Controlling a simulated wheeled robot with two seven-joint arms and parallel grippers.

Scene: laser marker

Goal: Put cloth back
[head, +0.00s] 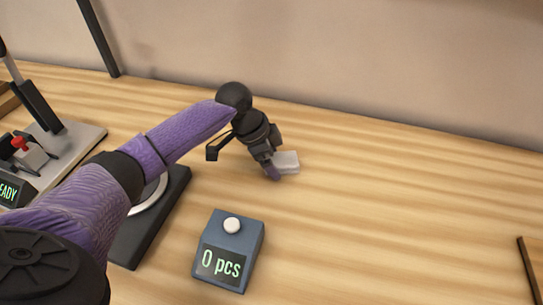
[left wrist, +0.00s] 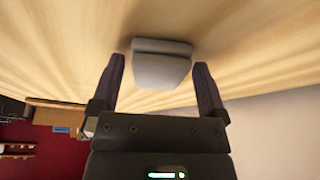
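The cloth (head: 287,162) is a small, pale grey folded block on the wooden table, right of the counter box. My left gripper (head: 273,172) is low over the table at the cloth's left side and partly overlaps it. In the left wrist view the cloth (left wrist: 162,68) lies between the tips of my left gripper (left wrist: 160,66). The fingers are apart, with a gap on each side of the cloth. My right gripper is in neither view.
A blue counter box (head: 229,252) reading "0 pcs" stands in front of the gripper. A dark plate (head: 133,247) with a pale ring is partly behind my left arm. A machine with a red-topped control (head: 20,144) stands left.

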